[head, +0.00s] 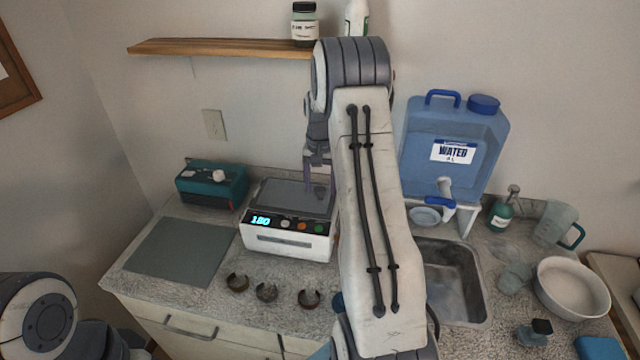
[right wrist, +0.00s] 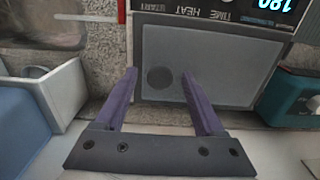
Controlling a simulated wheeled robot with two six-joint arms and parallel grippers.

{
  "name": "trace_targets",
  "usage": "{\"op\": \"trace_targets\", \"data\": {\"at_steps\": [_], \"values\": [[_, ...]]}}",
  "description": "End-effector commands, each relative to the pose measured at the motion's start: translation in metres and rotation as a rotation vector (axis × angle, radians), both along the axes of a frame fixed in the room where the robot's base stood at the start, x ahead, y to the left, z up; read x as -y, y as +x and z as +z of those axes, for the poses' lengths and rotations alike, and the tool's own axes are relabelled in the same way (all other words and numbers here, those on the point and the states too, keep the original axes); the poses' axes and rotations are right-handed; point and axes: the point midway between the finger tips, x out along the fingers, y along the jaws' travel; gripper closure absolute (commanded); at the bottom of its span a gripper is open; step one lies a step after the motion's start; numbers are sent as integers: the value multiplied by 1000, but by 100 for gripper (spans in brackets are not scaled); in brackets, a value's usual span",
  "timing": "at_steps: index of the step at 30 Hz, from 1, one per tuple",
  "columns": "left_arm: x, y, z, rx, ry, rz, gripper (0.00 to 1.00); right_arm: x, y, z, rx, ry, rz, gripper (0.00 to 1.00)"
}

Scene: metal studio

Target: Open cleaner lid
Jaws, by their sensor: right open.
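The cleaner (head: 288,240) is a white box with a lit display reading 180 and several buttons on its front. Its grey lid (head: 283,197) lies flat and closed on top. The lid (right wrist: 215,65) also fills the middle of the right wrist view, with a dark round spot near one edge. My right gripper (head: 318,172) is open with nothing between its fingers. In the right wrist view its purple fingertips (right wrist: 159,73) are apart on either side of the round spot, over the lid's rear edge; contact cannot be told. My left gripper is out of view.
A teal box (head: 212,184) and a grey mat (head: 180,252) are left of the cleaner. Several small brown rings (head: 267,291) lie in front. A blue water jug (head: 452,140) stands right, beside the sink (head: 450,280). A wooden shelf (head: 220,47) hangs above.

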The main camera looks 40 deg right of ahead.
Motion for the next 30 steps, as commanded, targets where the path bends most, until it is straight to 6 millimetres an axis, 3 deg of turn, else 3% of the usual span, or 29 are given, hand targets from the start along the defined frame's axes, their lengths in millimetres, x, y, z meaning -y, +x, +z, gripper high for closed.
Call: {"op": "trace_targets", "data": {"at_steps": [4, 5, 10, 30], "values": [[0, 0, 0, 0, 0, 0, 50, 0, 0, 0, 0, 0, 0, 29], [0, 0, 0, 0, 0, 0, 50, 0, 0, 0, 0, 0, 0, 37], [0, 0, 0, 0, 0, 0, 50, 0, 0, 0, 0, 0, -1, 100], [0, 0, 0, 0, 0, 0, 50, 1, 0, 1, 0, 0, -1, 100]]}}
